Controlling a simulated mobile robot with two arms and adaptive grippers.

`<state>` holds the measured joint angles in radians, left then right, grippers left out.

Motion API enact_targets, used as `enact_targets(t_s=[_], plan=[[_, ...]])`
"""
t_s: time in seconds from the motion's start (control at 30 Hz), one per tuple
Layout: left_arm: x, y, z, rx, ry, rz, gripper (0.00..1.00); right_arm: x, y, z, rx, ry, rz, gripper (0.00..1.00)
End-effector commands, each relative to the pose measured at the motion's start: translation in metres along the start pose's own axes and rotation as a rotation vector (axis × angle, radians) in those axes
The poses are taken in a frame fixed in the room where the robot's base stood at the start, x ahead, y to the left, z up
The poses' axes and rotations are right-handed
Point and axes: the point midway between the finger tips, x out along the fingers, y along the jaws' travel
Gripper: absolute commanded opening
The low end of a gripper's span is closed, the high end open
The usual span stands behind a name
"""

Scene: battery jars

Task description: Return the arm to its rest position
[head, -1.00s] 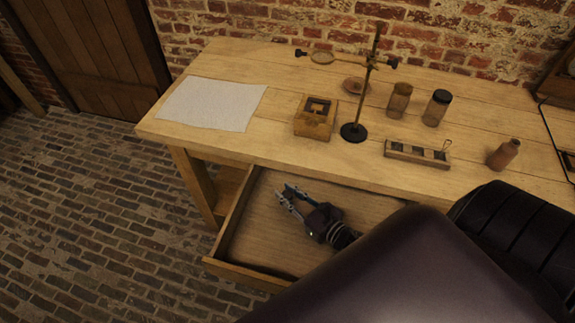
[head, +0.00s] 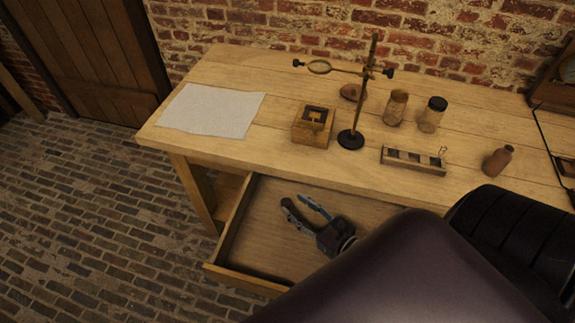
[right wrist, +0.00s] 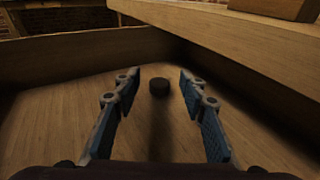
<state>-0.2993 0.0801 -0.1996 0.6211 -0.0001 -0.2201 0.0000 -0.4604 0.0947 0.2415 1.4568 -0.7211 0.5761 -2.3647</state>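My right gripper (head: 294,200) is over the open drawer (head: 236,215) of the wooden workbench, its two fingers spread and empty. In the right wrist view the fingers (right wrist: 160,78) stand wide apart with the drawer's floor and walls around them. A small dark round disc (right wrist: 159,87) lies on the drawer floor, seen between and beyond the fingers, not touching them. I cannot make out the disc in the head view. A large dark part of my own arm covers the lower right of the head view. My left gripper is not in view.
On the bench (head: 330,165) stand a white sheet (head: 212,110), a small wooden box (head: 312,126), a ring stand (head: 351,139), an open jar (head: 396,108), a black-lidded jar (head: 432,116), a slotted wooden holder (head: 413,160) and a brown bottle (head: 497,160). The drawer's walls surround my right gripper.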

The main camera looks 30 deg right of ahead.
Motion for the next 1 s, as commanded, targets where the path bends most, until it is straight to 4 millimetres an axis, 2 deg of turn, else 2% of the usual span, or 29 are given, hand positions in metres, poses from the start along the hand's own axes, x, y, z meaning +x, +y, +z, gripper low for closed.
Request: enact_targets(t_s=[0.03,0.1,0.33,0.5,0.73,1.0], plan=[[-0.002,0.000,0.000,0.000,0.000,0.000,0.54,-0.014,0.000,0.000,0.000,0.003,-0.002,0.39],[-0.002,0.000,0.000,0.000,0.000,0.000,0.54,-0.029,0.000,-0.001,0.001,0.003,-0.001,0.39],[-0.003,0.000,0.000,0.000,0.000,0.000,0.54,-0.062,0.000,0.000,0.000,-0.001,-0.001,0.39],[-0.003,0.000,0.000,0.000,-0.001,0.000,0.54,-0.070,0.000,0.000,0.000,-0.001,-0.001,0.39],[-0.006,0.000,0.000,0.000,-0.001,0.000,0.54,-0.071,0.000,0.004,0.000,-0.002,-0.001,0.39],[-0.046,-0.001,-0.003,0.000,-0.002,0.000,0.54,-0.077,0.000,0.044,0.000,-0.001,-0.001,0.39]])
